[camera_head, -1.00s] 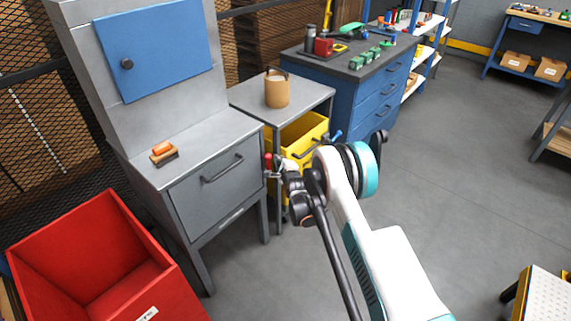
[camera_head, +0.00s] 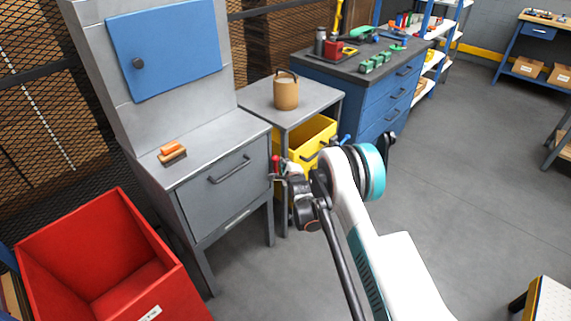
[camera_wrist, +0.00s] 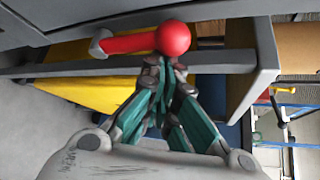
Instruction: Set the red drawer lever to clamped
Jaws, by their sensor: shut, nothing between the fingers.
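The red drawer lever (camera_wrist: 135,42) has a red shaft and a round red knob, on a grey pivot at its left end in the wrist view. In the head view the red lever (camera_head: 276,162) shows small at the right side of the grey drawer cabinet (camera_head: 216,193). My gripper (camera_wrist: 162,62) is shut and empty, its fingertips right at the underside of the knob in the wrist view; I cannot tell whether they touch. In the head view my gripper (camera_head: 283,174) is beside the lever, partly hidden by my wrist.
A grey side table (camera_head: 308,97) with a tan pot (camera_head: 286,94) and a yellow drawer (camera_head: 310,140) stands just behind. A blue bench (camera_head: 365,98) is beyond it. A red bin (camera_head: 165,262) stands front left. Open floor lies to the right.

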